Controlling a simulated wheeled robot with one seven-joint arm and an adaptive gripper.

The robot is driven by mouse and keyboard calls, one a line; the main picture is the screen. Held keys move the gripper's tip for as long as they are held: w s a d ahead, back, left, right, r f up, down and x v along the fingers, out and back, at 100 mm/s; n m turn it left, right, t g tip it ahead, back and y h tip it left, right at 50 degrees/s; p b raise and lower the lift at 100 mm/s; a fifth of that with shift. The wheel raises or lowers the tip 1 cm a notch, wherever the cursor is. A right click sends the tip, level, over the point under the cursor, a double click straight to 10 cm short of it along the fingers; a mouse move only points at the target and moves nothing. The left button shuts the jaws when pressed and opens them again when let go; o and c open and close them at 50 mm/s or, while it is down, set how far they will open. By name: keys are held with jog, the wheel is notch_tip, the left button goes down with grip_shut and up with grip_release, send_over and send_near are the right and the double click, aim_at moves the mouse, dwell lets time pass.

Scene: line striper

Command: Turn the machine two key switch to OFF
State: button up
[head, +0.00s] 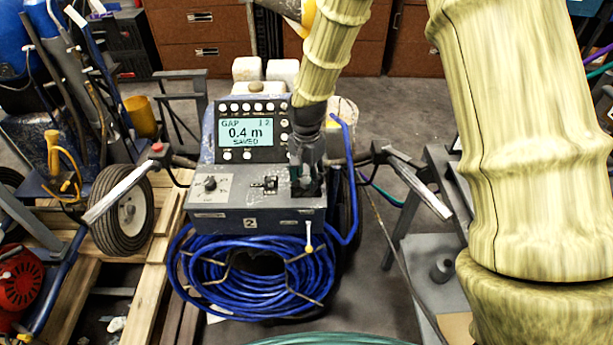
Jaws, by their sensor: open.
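Machine two (228,220) stands in the middle of the head view, with a "2" plate on the front of its grey control box. A lit display (246,133) above it reads "GAP 0.4 m SAVED". The box top carries a round knob (210,184) at left and a small black lever switch (265,184) in the middle. My gripper (306,186) reaches down over the right end of the box top, jaws open.
Handlebars with grey grips (120,192) stick out on both sides of the machine. A blue hose coil (255,275) hangs below the box. Another blue machine with a wheel (122,211) stands at left on wooden pallets. A grey bench (425,275) is at right.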

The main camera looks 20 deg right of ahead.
jog(key=shift+f, duration=0.2)
jog(key=shift+c, duration=0.3)
jog(key=c, duration=1)
